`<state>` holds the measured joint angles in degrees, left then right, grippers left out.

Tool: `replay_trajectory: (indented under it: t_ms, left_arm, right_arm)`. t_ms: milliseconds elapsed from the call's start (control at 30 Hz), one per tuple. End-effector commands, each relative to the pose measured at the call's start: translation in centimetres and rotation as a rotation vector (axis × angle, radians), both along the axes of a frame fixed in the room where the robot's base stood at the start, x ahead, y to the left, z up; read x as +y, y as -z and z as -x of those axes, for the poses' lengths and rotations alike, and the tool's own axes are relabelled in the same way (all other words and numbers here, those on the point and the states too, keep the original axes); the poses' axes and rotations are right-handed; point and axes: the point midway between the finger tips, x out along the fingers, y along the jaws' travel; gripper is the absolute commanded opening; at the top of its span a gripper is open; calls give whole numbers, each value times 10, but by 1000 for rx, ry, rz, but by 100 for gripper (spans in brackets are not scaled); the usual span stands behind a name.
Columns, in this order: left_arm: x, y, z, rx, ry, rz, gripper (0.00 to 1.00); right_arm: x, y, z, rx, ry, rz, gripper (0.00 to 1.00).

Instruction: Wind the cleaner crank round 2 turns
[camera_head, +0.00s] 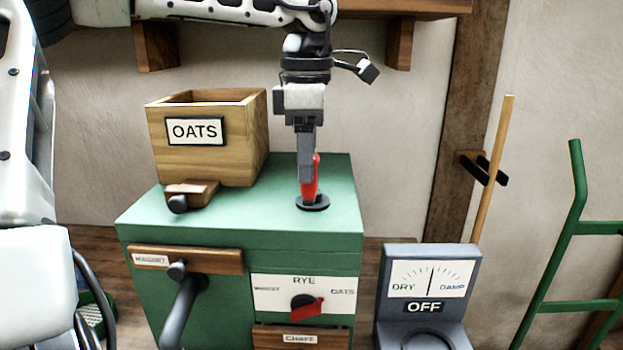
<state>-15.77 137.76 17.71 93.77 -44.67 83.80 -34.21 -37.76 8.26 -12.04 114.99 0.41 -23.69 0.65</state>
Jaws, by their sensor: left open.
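The green cleaner (335,235) stands in the middle of the view. Its dark grey crank (183,308) is on the front at the lower left, below a wooden bar labelled MAGNET (205,261). The crank's grip points down and toward me, and its lower end is cut off by the frame. My left gripper (308,190) points down at the cleaner's top, with its open fingers at a red upright lever (311,182) on a round black base. The fingers partly hide the lever; I cannot tell whether they touch it. My left gripper is well above and right of the crank.
An OATS box (238,150) stands on the cleaner's top left. A red-pointer dial (304,304) marked RYE and OATS is on its front. A DRY/DAMP meter showing OFF (425,290) stands to the right, near a green hand truck (572,240).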

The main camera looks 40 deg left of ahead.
Motion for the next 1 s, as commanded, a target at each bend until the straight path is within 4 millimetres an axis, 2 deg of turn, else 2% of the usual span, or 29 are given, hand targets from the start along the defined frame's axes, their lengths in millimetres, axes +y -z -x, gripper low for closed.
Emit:
replay_trajectory:
  t_ms: [267,467,800,1000]
  left_arm:
    - [0,-29,0,-1,0,1,55]
    - [0,-48,0,-1,0,0,55]
    - [0,-78,-1,-2,-1,-1,55]
    - [0,-89,0,-1,0,-1,55]
  right_arm:
    - [-1,-27,0,1,1,1,36]
    - [-1,-39,0,-1,1,0,36]
    - [0,-36,-1,-3,1,-1,36]
    - [0,-36,-1,-3,1,-1,36]
